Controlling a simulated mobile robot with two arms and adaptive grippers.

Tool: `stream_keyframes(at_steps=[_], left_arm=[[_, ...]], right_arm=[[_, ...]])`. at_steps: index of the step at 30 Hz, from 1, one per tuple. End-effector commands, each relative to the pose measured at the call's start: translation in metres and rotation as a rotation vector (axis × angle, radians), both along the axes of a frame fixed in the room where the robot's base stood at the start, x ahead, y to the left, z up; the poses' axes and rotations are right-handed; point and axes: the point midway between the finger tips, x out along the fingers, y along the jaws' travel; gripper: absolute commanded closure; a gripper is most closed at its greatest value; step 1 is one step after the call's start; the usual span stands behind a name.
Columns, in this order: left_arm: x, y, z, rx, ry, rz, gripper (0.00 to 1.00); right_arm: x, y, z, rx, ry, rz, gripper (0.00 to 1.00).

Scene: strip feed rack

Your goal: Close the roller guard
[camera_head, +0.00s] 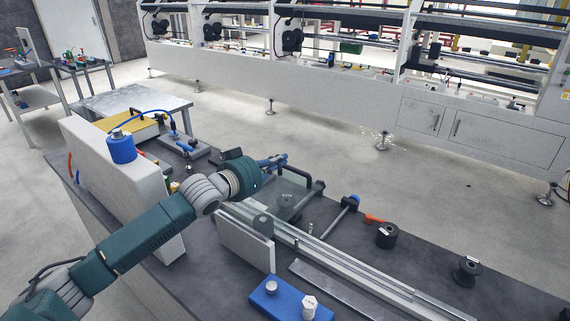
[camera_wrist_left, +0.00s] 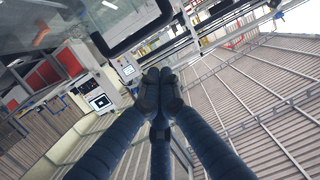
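The roller guard is a clear panel (camera_head: 290,198) with a black handle (camera_head: 295,171) along its far edge. It seems tilted up over the rollers and rails, but its exact angle is hard to tell. My left arm reaches in from the left, and my left gripper (camera_head: 275,161) is beside the handle's left end. In the left wrist view the dark blue fingers of the gripper (camera_wrist_left: 160,78) meet at their tips with nothing between them. The black handle (camera_wrist_left: 138,38) is just beyond the fingertips, apparently not gripped. Contact cannot be told. My right gripper is not in view.
A white upright panel (camera_head: 95,152) and blue cylinder (camera_head: 121,148) stand left of the guard. Metal rails (camera_head: 355,262) run to the right front. Two black spools (camera_head: 386,236) and a blue block (camera_head: 290,302) sit on the dark bench. Open floor lies behind it.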

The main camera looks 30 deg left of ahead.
Motion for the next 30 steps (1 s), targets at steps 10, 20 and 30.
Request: stream_keyframes(at_steps=[10, 20, 30], left_arm=[[0.025, -0.005, -0.03, 0.0, 0.0, -0.002, 1.0], [0.027, -0.005, -0.033, 0.001, 0.0, -0.002, 1.0], [0.035, -0.006, -0.051, 0.009, 0.056, -0.001, 1.0]], right_arm=[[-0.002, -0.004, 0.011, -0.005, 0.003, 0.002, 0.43], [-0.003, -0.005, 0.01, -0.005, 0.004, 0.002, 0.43], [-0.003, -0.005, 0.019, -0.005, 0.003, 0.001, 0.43]])
